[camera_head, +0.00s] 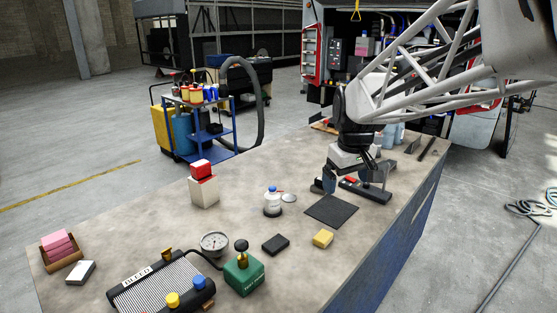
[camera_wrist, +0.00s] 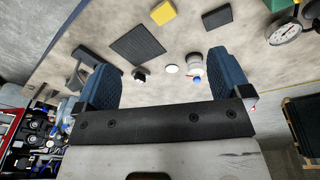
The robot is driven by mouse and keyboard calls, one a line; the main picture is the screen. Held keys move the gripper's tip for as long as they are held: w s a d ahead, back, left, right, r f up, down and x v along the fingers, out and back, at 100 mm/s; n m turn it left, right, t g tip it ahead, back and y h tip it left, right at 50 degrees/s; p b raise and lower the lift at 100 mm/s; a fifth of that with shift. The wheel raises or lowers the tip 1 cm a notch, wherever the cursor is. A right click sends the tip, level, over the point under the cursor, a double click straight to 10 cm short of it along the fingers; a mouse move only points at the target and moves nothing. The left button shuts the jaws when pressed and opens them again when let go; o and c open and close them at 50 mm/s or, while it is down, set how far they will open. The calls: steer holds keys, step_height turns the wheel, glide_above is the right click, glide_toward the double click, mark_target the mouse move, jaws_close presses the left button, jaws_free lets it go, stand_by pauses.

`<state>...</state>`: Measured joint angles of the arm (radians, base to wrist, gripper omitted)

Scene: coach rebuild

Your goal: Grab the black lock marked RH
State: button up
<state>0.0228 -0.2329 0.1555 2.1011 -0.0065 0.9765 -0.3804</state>
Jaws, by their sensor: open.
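My gripper (camera_head: 347,178) is open over the far right part of the workbench; in the wrist view its two blue fingers stand wide apart (camera_wrist: 163,72). I cannot read an RH mark on anything. A low black bar with a red part (camera_head: 367,191) lies on the bench close by my gripper in the head view. A small dark round piece with a pale face (camera_wrist: 139,75) shows between the fingers in the wrist view. A plain black block (camera_head: 275,244) lies nearer the front; it also shows in the wrist view (camera_wrist: 217,17). Nothing is held.
A black mat (camera_head: 332,210), yellow block (camera_head: 323,238), white bottle (camera_head: 272,201) and pale disc (camera_head: 289,198) lie around my gripper. A gauge (camera_head: 214,243), green container (camera_head: 243,274) and striped BLEED unit (camera_head: 160,284) stand at the front. A grey bracket (camera_wrist: 84,64) is left in the wrist view.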

steer(key=w+d+f+n, duration=0.1)
steer(key=w+f+n, duration=0.15)
steer(key=w, duration=0.75)
steer(key=w+f+n, duration=0.1)
steer(key=w+f, duration=0.2)
steer(key=w, duration=0.7)
steer(key=n+g, duration=0.2)
steer(key=n, duration=0.1)
glide_above(321, 185)
step_height(321, 185, down, 12)
steer(key=shift+w+r, duration=0.15)
steer(key=shift+r, duration=0.1)
steer(key=shift+w+d+f, duration=0.1)
steer(key=shift+w+f, duration=0.35)
steer(key=shift+w, duration=0.05)
steer(key=shift+f, duration=0.1)
steer(key=shift+f, duration=1.2)
steer(key=shift+f, duration=0.15)
steer(key=shift+f, duration=2.45)
